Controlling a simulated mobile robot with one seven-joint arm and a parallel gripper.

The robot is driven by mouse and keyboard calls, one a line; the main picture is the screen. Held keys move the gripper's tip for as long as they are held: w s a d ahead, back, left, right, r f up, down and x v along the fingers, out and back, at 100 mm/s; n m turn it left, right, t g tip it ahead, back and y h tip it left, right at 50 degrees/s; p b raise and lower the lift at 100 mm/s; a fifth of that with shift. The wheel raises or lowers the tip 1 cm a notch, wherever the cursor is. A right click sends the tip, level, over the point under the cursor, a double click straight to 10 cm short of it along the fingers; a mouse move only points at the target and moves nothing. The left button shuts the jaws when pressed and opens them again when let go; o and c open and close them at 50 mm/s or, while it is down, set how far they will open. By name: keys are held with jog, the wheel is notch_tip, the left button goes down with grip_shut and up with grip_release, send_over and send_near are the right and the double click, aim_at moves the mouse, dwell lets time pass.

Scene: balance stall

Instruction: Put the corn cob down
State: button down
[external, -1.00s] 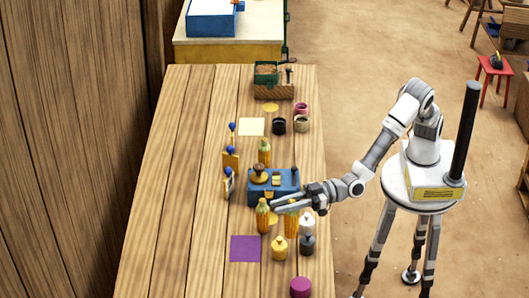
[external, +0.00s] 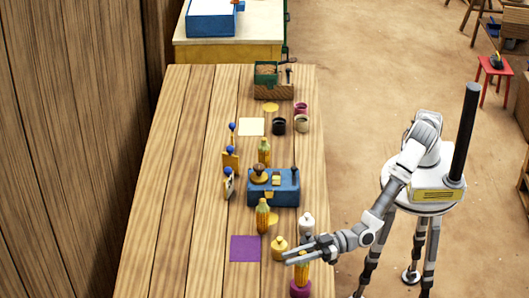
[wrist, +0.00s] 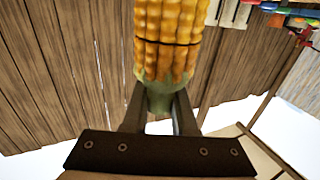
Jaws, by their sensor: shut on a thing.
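My gripper (external: 292,258) is shut on a corn cob (external: 302,272) near the front right edge of the table. In the wrist view the yellow corn cob (wrist: 168,40) stands between the fingers, its green end gripped. In the external view its lower end overlaps a magenta round piece (external: 300,290); I cannot tell whether they touch. Two other corn cobs stand upright on the table, one in front of the blue box (external: 262,216) and one behind it (external: 264,151).
A purple square (external: 245,248) lies flat to the left. A yellow bottle-shaped piece (external: 279,248) and a white one (external: 307,223) stand close to my gripper, with a dark piece partly hidden. The blue box (external: 285,190) stands further back. The table's left side is clear.

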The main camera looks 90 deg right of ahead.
jog(key=shift+f, duration=0.15)
jog(key=c, duration=0.7)
grip_release()
jog(key=shift+r, duration=0.2)
jog(key=v, duration=1.2)
jog(key=shift+r, duration=0.1)
